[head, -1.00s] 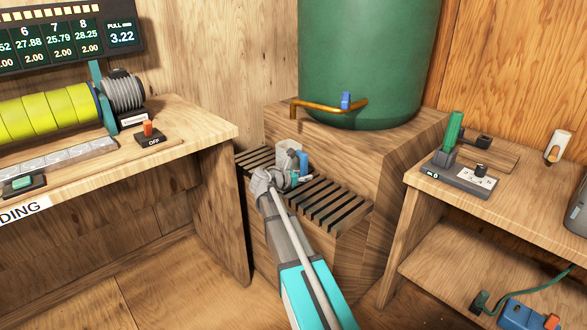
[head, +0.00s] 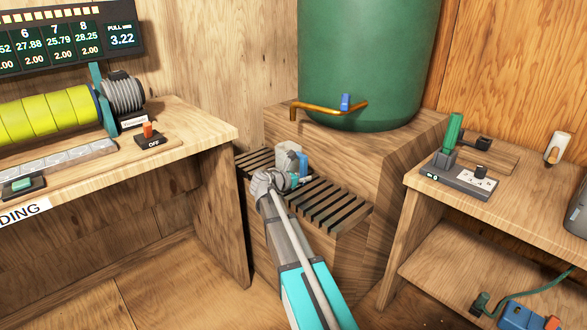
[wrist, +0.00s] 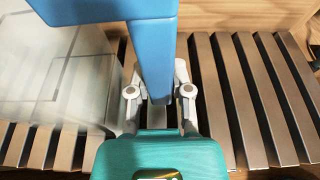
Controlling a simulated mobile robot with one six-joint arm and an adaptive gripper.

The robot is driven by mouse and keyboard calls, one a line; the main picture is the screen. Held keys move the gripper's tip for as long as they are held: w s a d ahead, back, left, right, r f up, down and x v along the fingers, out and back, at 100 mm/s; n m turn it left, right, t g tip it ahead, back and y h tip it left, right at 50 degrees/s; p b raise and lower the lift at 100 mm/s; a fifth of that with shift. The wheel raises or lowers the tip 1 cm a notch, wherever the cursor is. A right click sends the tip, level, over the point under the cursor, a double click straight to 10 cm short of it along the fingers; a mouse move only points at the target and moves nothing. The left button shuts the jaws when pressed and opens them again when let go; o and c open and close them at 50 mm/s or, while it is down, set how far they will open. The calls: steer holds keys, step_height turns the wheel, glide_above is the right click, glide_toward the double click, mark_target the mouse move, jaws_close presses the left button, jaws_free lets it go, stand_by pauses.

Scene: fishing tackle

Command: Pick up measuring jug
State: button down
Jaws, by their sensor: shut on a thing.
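The measuring jug (head: 286,152) is pale and see-through with a blue handle (wrist: 155,65). It stands over the slatted rack below the green barrel's tap in the head view. In the wrist view its clear body (wrist: 60,70) fills the left side, with faint marks on the wall. My gripper (wrist: 160,95) is shut on the blue handle, one finger on each side. In the head view my gripper (head: 291,180) is at the jug's near side and partly hides it. I cannot tell whether the jug's base touches the slats.
The slatted rack (head: 335,206) juts from a wooden stand. A green barrel (head: 365,60) with a copper tap (head: 318,106) and blue lever is behind and above the jug. Wooden benches stand left (head: 190,130) and right (head: 430,182). The rack's right part is bare.

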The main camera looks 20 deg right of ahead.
steer(key=shift+r, duration=0.2)
step_height(320, 180, up, 2)
steer(key=p, duration=0.2)
steer(key=shift+r+p, duration=0.1)
steer(key=shift+p, duration=0.2)
steer(key=s+a+r+p, duration=0.5)
steer(key=s+r+p, duration=0.5)
steer(key=s, duration=0.3)
steer(key=shift+a+r, duration=0.15)
steer(key=shift+r, duration=0.05)
steer(key=shift+r+p, duration=0.1)
steer(key=shift+p, duration=0.25)
step_height(320, 180, up, 23)
steer(key=p, duration=2.3)
steer(key=shift+r, duration=0.15)
steer(key=shift+s, duration=0.1)
